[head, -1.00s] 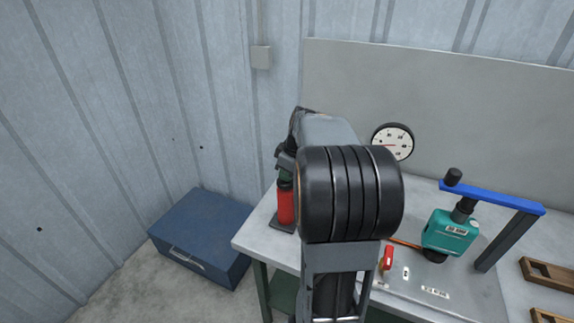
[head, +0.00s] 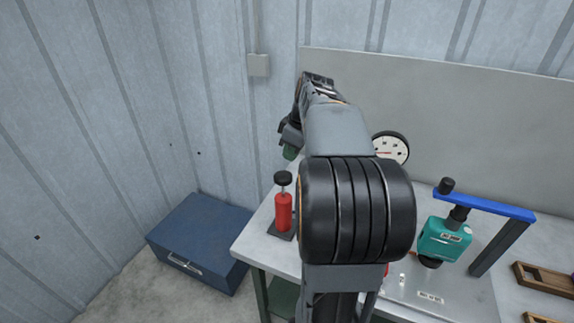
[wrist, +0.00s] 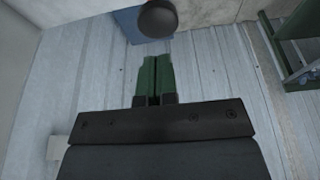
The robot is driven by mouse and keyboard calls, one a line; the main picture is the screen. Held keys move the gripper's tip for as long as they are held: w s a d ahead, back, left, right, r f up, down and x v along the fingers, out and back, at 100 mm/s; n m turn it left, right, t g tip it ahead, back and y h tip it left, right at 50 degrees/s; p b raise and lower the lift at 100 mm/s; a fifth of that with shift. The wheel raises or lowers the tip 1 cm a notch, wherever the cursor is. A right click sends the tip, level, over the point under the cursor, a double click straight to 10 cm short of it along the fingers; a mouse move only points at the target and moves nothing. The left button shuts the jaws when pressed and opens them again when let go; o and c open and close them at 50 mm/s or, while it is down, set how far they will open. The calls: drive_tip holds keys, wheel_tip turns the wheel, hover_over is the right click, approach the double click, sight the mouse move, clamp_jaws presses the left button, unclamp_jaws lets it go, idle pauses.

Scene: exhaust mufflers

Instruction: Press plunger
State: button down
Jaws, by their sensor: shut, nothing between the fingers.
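The plunger is a red cylinder (head: 283,213) with a black round knob (head: 283,178) on a short rod. It stands upright on a dark base at the table's left end. The rod shows between knob and cylinder. In the wrist view the dark knob (wrist: 158,18) is at the top edge, beyond the fingertips, and hides most of the cylinder. My gripper (head: 290,153) is above the knob and apart from it in the head view, partly hidden by my arm. Its green fingers (wrist: 157,75) are shut together and empty in the wrist view.
A round gauge (head: 390,149) stands behind my arm. A teal device (head: 444,240) under a blue-armed stand (head: 490,205) is to the right, with wooden frames (head: 543,279) beyond. A blue box (head: 199,243) is on the floor at left. The wall is close behind.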

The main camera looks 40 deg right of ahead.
drive_tip(key=shift+v, duration=1.3)
